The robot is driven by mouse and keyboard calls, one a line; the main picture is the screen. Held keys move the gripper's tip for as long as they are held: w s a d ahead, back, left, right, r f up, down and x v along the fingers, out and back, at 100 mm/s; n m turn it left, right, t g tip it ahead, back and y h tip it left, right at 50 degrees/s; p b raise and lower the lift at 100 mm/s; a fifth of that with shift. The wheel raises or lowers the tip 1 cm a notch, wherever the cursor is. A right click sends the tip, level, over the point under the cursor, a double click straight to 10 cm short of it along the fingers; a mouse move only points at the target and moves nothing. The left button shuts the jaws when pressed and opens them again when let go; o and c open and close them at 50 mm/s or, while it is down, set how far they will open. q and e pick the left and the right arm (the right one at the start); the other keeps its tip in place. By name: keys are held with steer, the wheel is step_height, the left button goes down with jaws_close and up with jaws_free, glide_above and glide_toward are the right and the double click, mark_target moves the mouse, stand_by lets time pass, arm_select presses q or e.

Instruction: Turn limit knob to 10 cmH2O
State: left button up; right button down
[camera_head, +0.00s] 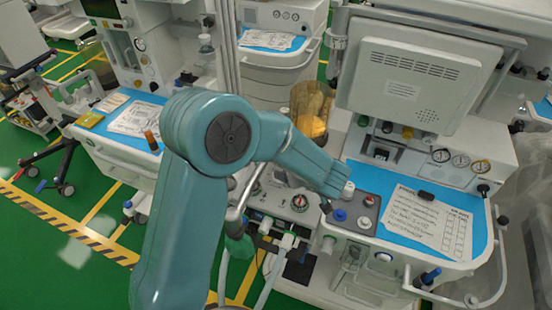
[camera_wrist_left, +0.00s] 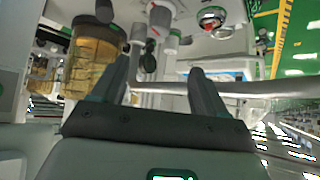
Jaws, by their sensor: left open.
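My left arm reaches across the middle of the head view. Its wrist ends over the front left of the anaesthesia cart's work surface, beside a small white knob (camera_head: 347,189). A blue knob (camera_head: 340,215) and a red-topped knob (camera_head: 368,201) sit on the grey panel there. A round dial with a dark centre (camera_head: 299,203) is on the cart front below my arm. I cannot tell which is the limit knob. In the left wrist view my left gripper (camera_wrist_left: 160,72) is open, with nothing between its fingers. A red-centred round fitting (camera_wrist_left: 212,16) shows beyond them. My right gripper is not in view.
An amber canister (camera_head: 312,108) stands behind my arm; one also shows in the left wrist view (camera_wrist_left: 90,62). A pale rail (camera_wrist_left: 240,89) crosses behind the fingers. A monitor (camera_head: 415,82) rises above the cart. Hoses and a green fitting (camera_head: 239,247) hang below my arm.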

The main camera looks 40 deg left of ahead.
arm_select(q)
steer(key=p+x, duration=0.1)
steer(key=x, duration=1.5)
steer(key=shift+w+f, duration=0.25)
steer(key=shift+w, duration=0.05)
steer(key=shift+d+r, duration=0.15)
steer(key=shift+s, duration=0.15)
steer(key=shift+c, duration=0.4)
steer(key=c, duration=0.9)
steer(key=shift+c, duration=0.2)
